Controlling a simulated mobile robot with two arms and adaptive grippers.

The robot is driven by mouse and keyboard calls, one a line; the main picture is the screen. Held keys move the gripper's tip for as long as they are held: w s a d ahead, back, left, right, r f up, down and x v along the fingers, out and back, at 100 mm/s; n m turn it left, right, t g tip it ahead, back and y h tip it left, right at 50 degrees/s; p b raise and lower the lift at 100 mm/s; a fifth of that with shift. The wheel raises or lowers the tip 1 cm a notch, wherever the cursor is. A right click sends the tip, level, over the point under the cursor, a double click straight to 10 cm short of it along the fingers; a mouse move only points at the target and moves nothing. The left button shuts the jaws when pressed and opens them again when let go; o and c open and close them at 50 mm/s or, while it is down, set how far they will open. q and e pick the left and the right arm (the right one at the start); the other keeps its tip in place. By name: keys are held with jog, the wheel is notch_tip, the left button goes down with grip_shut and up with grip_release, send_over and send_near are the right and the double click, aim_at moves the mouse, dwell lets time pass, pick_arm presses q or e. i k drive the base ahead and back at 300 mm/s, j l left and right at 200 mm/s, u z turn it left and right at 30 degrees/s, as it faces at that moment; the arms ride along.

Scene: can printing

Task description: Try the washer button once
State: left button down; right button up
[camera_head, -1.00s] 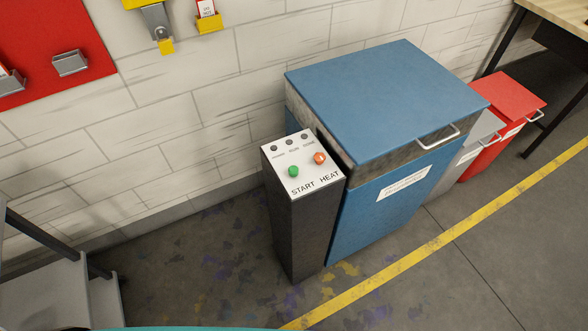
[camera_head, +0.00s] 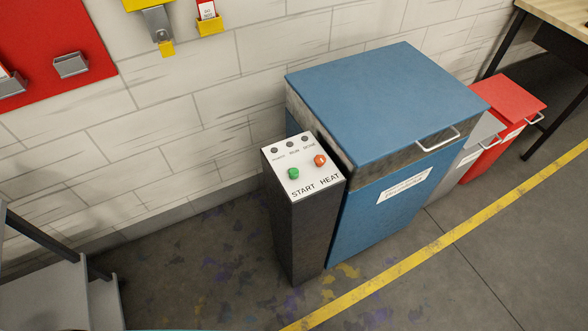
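The blue washer (camera_head: 385,100) stands against the white block wall, its lid shut and a metal handle (camera_head: 437,139) on its front edge. A narrow dark control post (camera_head: 304,235) stands at its left side. The post's white sloped panel (camera_head: 302,167) carries a green button (camera_head: 293,174) above the word START and an orange-red button (camera_head: 320,161) above the word HEAT. Neither of my grippers is in view.
A grey bin (camera_head: 480,145) and a red bin (camera_head: 503,100) stand right of the washer, beside a wooden-topped table (camera_head: 562,12). Grey steps (camera_head: 50,285) stand at the lower left. The paint-stained floor before the post is clear, with a yellow line (camera_head: 450,237) crossing it.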

aim_at(293, 172)
jog(key=u, duration=0.3)
jog(key=l+u, duration=0.35)
jog(key=i+l+u, duration=0.1)
jog(key=u, duration=0.2)
jog(key=l+u, duration=0.35)
jog(key=l, duration=0.45)
jog(key=k+l+u, duration=0.15)
jog(key=l, duration=0.75)
jog(key=k+l+u, duration=0.15)
jog(key=l, duration=0.3)
jog(key=k+l, duration=0.1)
jog(key=l, duration=0.35)
jog(key=u, duration=0.05)
